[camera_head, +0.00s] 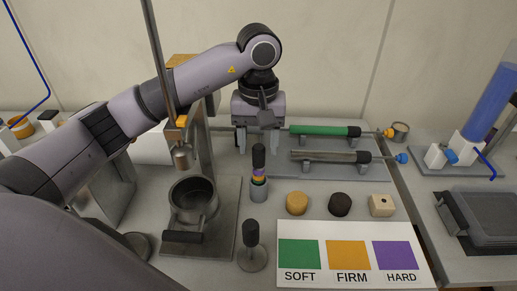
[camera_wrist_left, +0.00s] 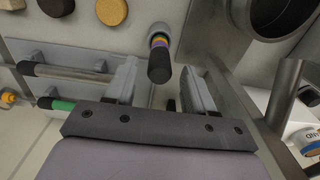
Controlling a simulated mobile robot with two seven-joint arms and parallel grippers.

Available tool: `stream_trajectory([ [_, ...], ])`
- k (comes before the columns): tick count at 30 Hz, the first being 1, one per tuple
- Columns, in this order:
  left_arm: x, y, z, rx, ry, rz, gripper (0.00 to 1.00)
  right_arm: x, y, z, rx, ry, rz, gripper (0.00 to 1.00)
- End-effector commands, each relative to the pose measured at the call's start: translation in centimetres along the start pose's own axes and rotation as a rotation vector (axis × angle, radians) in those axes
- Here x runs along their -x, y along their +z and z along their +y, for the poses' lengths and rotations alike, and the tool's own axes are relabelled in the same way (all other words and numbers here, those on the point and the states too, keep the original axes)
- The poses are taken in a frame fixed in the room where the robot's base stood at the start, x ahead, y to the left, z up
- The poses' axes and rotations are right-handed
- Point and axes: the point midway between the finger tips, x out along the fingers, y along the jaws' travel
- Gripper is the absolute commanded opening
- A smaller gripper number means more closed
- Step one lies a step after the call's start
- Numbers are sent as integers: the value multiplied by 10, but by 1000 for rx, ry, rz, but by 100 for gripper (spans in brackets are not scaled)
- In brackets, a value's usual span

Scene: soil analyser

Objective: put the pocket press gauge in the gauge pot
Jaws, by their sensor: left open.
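The pocket press gauge (camera_head: 258,157) stands upright with its lower end inside the small grey gauge pot (camera_head: 259,190). It has a black handle and coloured bands of orange and purple above the rim. In the left wrist view, the gauge (camera_wrist_left: 159,66) shows its handle end toward the camera, with the grey pot (camera_wrist_left: 160,29) behind it. My left gripper (camera_head: 257,146) points down with its fingers apart, close to the handle top. In the wrist view the handle end appears between the open fingers (camera_wrist_left: 161,75), with no clear contact. My right gripper is out of view.
A metal pot (camera_head: 193,198) under a press stands left of the gauge pot. A black-handled tool (camera_head: 251,235) stands in front. Three sample pieces and a SOFT/FIRM/HARD card (camera_head: 352,270) lie right. A rack with green (camera_head: 320,131) and grey tubes lies behind.

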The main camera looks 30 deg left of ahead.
Motion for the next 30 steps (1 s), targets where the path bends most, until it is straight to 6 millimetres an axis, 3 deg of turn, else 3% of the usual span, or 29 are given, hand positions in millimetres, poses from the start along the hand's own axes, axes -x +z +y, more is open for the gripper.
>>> stream_trajectory([
  [4,36,-1,0,1,2,6,54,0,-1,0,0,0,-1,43],
  [12,79,-1,0,3,1,4,54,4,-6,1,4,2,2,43],
  [19,95,0,0,2,0,1,54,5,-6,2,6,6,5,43],
  [30,96,0,0,2,0,0,54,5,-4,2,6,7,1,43],
])
